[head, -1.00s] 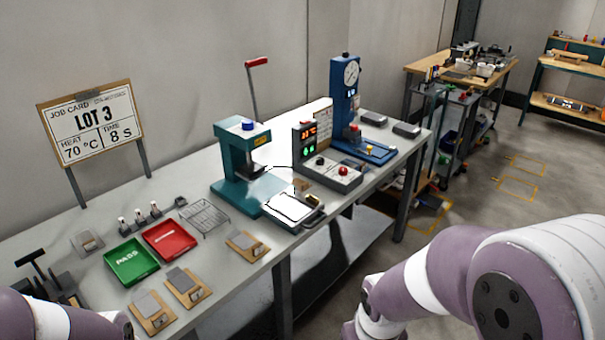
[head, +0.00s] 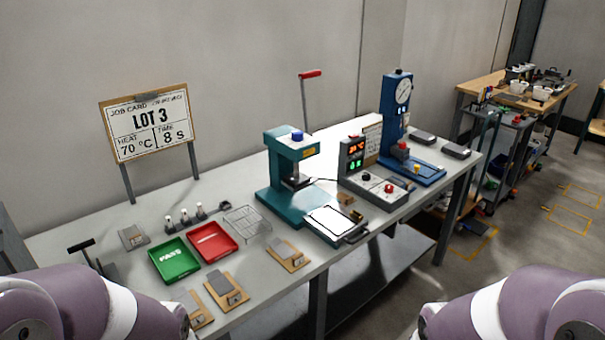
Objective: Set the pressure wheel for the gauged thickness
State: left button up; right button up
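A teal press (head: 285,190) with a blue knob (head: 298,136) on top stands mid-bench; the knob may be the pressure wheel, but I cannot tell. A red-handled lever (head: 309,75) rises behind it. A white plate (head: 330,222) lies in front of the press. A grey control box (head: 378,185) with lit red and green displays (head: 355,156) stands to its right. A blue stand with a round dial gauge (head: 403,92) stands farther right. My two purple and white arms enter at the lower left and lower right; neither gripper is in view.
A job card (head: 151,122) reads LOT 3, 70 °C, 8 s. A green PASS tray (head: 174,260), a red tray (head: 212,242), a wire rack (head: 247,223) and several wooden boards with grey pieces (head: 226,290) lie on the left bench. Another workbench (head: 520,98) stands at the back right.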

aim_at(297, 135)
jog(key=u, duration=1.6)
jog(key=z, duration=1.6)
jog(key=i+l+z, duration=0.25)
jog(key=i, duration=0.2)
jog(key=i+l+z, duration=0.25)
jog(key=i, duration=0.25)
jog(key=i+z, duration=0.2)
jog(key=i, duration=0.3)
